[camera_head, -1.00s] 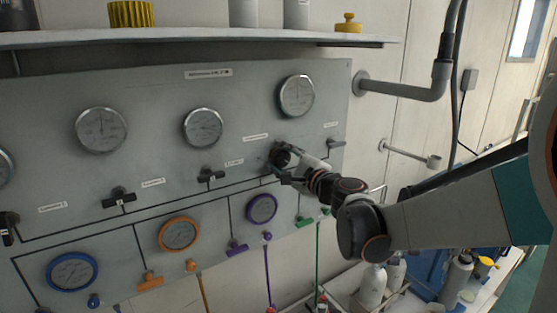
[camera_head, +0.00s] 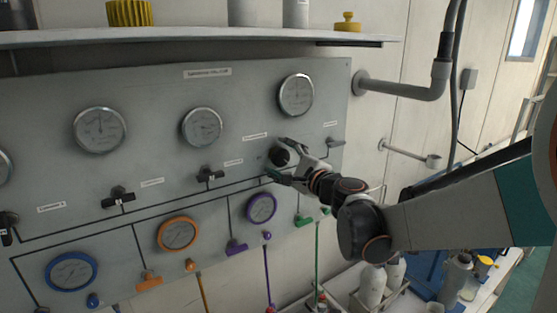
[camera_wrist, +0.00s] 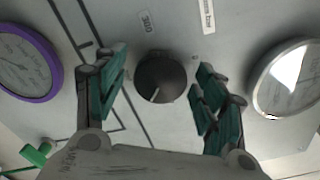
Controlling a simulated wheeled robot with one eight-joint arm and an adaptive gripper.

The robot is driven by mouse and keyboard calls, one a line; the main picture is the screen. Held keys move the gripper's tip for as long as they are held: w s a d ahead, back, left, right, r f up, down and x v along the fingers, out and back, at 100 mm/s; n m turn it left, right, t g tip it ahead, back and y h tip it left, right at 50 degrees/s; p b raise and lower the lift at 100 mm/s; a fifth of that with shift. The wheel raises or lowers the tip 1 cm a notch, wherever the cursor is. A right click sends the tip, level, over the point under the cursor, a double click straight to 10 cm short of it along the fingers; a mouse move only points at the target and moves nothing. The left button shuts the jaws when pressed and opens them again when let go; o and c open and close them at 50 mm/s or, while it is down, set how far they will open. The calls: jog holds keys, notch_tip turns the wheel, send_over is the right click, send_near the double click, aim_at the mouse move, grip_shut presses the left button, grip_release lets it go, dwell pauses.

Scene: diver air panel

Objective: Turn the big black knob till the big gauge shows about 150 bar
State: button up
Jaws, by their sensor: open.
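The big black knob (camera_wrist: 161,77) sits on the grey panel (camera_head: 240,110), with a white mark on its face pointing toward the lower left in the wrist view. In the head view the knob (camera_head: 280,157) is partly hidden by my gripper (camera_head: 283,160). My gripper (camera_wrist: 158,92) is open, one finger on each side of the knob with gaps between. The big gauge (camera_head: 296,95) is above the knob at the panel's right; its needle is too small to read. A silver-rimmed gauge (camera_wrist: 287,80) shows at the right of the wrist view, glare on its glass.
A purple-rimmed gauge (camera_head: 262,208) and a green handle (camera_head: 304,220) lie below the knob. A shelf (camera_head: 200,38) overhangs the panel, and a grey pipe (camera_head: 405,91) juts from the wall.

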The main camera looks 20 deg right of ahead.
jog(key=v, duration=0.7)
jog(key=shift+s, duration=0.2)
jog(key=shift+a, duration=0.1)
